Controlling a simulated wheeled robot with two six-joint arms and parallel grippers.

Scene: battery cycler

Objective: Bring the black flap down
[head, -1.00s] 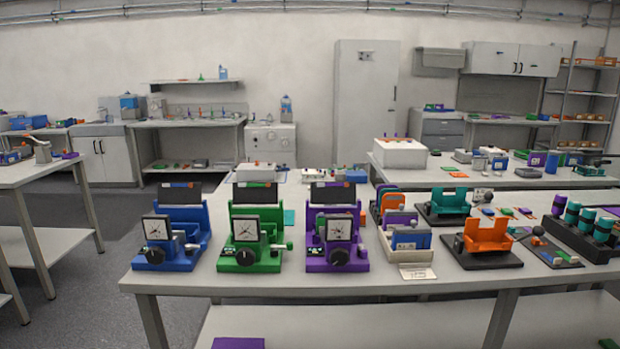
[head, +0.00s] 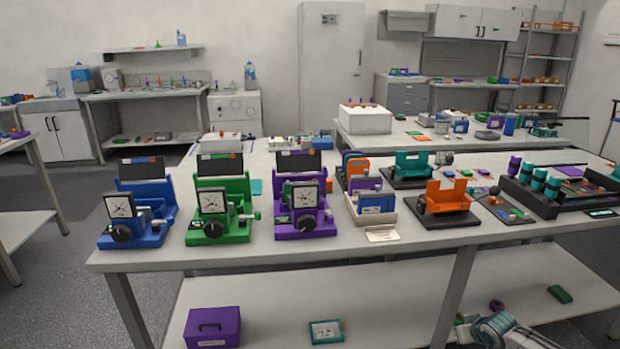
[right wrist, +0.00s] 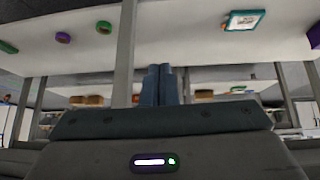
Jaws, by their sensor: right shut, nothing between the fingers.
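Three cycler units stand in a row on the bench: a blue one (head: 152,228), a green one (head: 222,228) and a purple one (head: 300,226). Each has a dial in front and a black flap standing up at its back: behind the blue (head: 142,167), the green (head: 220,165) and the purple (head: 298,161). I cannot tell which flap is meant. My right gripper (right wrist: 159,70) shows in the right wrist view, its two blue-grey fingers together and empty, apart from the units. Part of my right arm shows at the head view's lower right. My left gripper is out of view.
The bench top (head: 420,238) has a clear front strip. To the right stand an orange holder (head: 446,196), a teal holder (head: 408,168) and a black rack (head: 530,196). A purple box (head: 212,327) and a teal-framed device (head: 326,331) lie on the lower shelf.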

